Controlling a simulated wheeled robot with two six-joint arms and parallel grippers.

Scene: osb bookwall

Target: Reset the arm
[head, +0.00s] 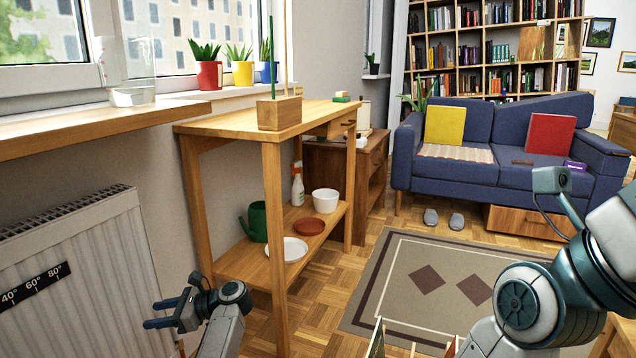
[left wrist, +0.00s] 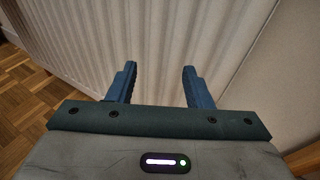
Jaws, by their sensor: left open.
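My left gripper (head: 160,313) is low at the left in the head view, in front of the white radiator (head: 95,265). Its two blue fingers point left toward the radiator and are apart, with nothing between them. The left wrist view shows the open fingers (left wrist: 160,85) with the ribbed radiator (left wrist: 160,45) behind them. I cannot tell whether they touch it. My right arm (head: 560,290) comes in at the right edge, and its gripper is not visible.
A window sill (head: 100,125) runs above the radiator. A rug (head: 430,320) and blue sofa (head: 480,165) lie beyond. Parquet floor shows between stand and rug.

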